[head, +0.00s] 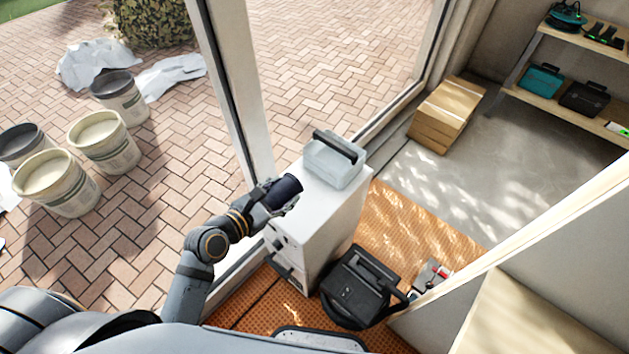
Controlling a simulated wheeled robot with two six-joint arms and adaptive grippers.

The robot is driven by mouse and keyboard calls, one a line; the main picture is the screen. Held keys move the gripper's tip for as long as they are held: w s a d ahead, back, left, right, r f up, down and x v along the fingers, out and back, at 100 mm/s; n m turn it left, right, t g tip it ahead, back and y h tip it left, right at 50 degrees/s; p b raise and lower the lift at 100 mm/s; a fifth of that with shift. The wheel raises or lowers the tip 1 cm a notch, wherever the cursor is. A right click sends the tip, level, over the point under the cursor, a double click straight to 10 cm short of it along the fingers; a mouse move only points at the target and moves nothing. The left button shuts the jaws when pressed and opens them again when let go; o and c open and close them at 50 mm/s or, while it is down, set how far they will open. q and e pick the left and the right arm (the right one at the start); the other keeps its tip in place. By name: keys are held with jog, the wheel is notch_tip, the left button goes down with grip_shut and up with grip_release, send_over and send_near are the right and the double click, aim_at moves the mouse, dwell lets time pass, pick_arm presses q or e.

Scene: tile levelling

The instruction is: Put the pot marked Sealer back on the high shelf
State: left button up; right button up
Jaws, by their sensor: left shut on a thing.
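My left gripper (277,198) is shut on a small dark cylindrical pot (285,188). It holds the pot tilted, close to the front left of the white cabinet's top; I cannot tell whether they touch. No marking on the pot can be read. A shelf rack (526,58) stands at the far upper right, with two boards in view. I cannot tell whether its upper board is the high shelf. My right gripper is not in view.
A pale case (336,160) sits on the white cabinet (322,228). A black case (362,286) stands on the orange mat (415,222). A cardboard box (446,113) lies beyond. Several buckets (104,141) stand outside at left. A window post (232,90) rises behind my gripper.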

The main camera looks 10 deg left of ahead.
pick_arm(q)
jog(key=a+x, duration=0.1)
jog(key=x, duration=0.8)
jog(key=b, duration=0.2)
send_over(308, 190)
jog(key=s, duration=0.1)
notch_tip(308, 190, down, 5)
jog(key=shift+s+a, duration=0.1)
jog(key=shift+a, duration=0.05)
jog(key=shift+w+f, duration=0.4)
jog(key=shift+f, duration=0.05)
jog(key=f, duration=0.3)
jog(key=shift+w+d+f+b, duration=0.2)
jog(key=shift+f+b, duration=0.1)
jog(key=shift+b, duration=0.1)
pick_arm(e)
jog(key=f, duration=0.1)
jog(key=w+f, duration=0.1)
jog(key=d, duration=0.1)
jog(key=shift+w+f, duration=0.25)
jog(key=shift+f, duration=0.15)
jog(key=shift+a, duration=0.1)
pick_arm(q)
jog(key=o, duration=1.3)
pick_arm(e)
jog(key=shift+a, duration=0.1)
pick_arm(q)
jog(key=shift+s, duration=0.1)
